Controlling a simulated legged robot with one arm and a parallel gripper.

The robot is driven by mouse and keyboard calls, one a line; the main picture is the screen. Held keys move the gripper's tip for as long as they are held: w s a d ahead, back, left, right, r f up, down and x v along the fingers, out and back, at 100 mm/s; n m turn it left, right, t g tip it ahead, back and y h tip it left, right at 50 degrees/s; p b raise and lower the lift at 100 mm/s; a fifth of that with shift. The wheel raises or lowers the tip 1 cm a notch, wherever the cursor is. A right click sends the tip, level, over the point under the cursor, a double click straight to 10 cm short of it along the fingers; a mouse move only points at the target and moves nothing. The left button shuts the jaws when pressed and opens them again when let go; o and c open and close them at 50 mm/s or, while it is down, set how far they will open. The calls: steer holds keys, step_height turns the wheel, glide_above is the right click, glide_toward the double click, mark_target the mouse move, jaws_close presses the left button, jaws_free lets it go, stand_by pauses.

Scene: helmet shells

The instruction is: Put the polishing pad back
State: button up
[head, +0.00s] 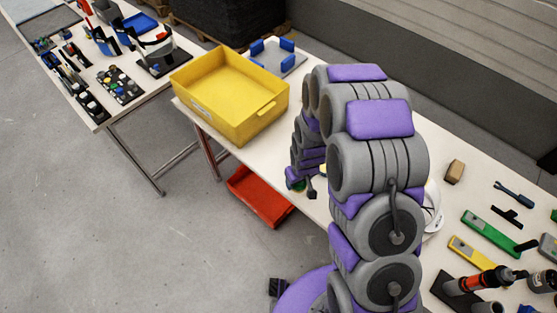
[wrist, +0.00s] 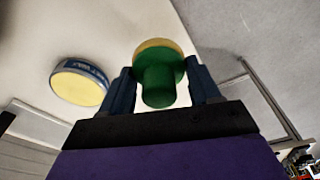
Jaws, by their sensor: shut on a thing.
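The polishing pad (wrist: 161,80) has a green handle and a yellow rim in the wrist view. My gripper (wrist: 160,72) is shut on its green handle, one dark finger on each side. In the head view my gripper (head: 301,188) is at the front edge of the table, with a small bit of green (head: 298,186) showing between the fingers. I cannot tell whether the pad touches the table. A round yellow tin with a blue, lettered rim (wrist: 80,83) is left of the pad in the wrist view, apart from it. In the head view my arm hides most of that spot.
A yellow bin (head: 250,125) stands left of my gripper, with a grey fixture with blue corners (head: 277,57) behind it. A red bin (head: 258,203) is below the table. A white shell (head: 433,208), tan block (head: 455,171) and green tool (head: 490,229) lie right of my arm.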

steer(key=b, duration=0.1)
glide_above(284, 163)
steer(key=s+d, duration=0.1)
steer(key=s, duration=0.1)
steer(key=shift+w+f, duration=0.15)
steer(key=shift+f, duration=0.4)
steer(key=shift+w+a, duration=0.45)
steer(key=shift+a+f, duration=0.2)
step_height(284, 163, down, 3)
steer(key=shift+d+f+b, duration=0.1)
steer(key=shift+b, duration=0.4)
steer(key=shift+d, duration=0.25)
steer(key=o, duration=0.7)
steer(key=shift+a, duration=0.1)
steer(key=shift+c, duration=0.2)
steer(key=o, duration=0.4)
steer(key=shift+a, duration=0.25)
steer(key=shift+c, duration=0.2)
steer(key=shift+d, duration=0.2)
